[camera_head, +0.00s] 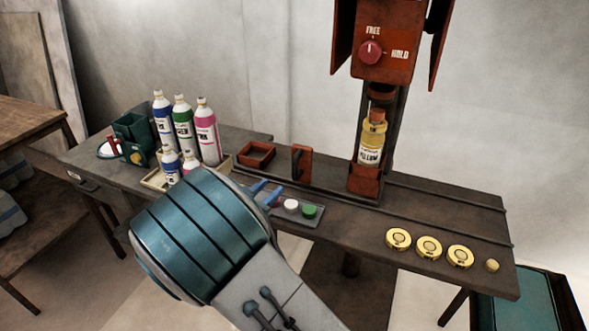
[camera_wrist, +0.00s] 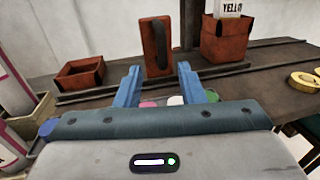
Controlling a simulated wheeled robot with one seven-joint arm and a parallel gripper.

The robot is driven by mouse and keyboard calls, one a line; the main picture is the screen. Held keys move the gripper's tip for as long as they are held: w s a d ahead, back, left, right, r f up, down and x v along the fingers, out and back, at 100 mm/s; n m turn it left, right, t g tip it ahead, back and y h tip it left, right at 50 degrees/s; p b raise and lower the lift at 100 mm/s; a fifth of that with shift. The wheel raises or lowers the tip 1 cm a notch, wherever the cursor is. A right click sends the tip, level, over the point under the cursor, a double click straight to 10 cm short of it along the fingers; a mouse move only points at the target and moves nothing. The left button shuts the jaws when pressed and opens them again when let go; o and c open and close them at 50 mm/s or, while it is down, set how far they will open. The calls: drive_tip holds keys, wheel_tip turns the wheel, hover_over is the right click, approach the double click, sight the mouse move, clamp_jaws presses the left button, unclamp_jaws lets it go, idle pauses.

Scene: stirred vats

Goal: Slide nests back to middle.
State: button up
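A rust-red square nest (camera_head: 256,154) sits empty on the bench rails; it also shows in the wrist view (camera_wrist: 80,78). A second rust-red nest (camera_head: 364,186) stands to its right under the red press head and holds a yellow-labelled bottle (camera_head: 371,143); in the wrist view this nest (camera_wrist: 224,45) is at the upper right. An upright rust-red handle plate (camera_head: 302,163) stands between the nests, and in the wrist view (camera_wrist: 156,45) it appears beyond my fingers. My gripper (camera_head: 268,192) is open and empty, its blue fingers (camera_wrist: 158,88) apart and short of the plate.
A red box (camera_head: 371,51) above carries a knob pointing between FREE and HOLD, nearer FREE. A tray of coloured caps (camera_head: 309,211) lies near my fingers. Several bottles (camera_head: 183,128) and a green holder (camera_head: 133,137) stand left. Yellow discs (camera_head: 429,247) lie on the right bench.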

sight(293, 168)
drive_tip(key=x, duration=1.2)
drive_tip(key=shift+s, duration=0.1)
clamp_jaws()
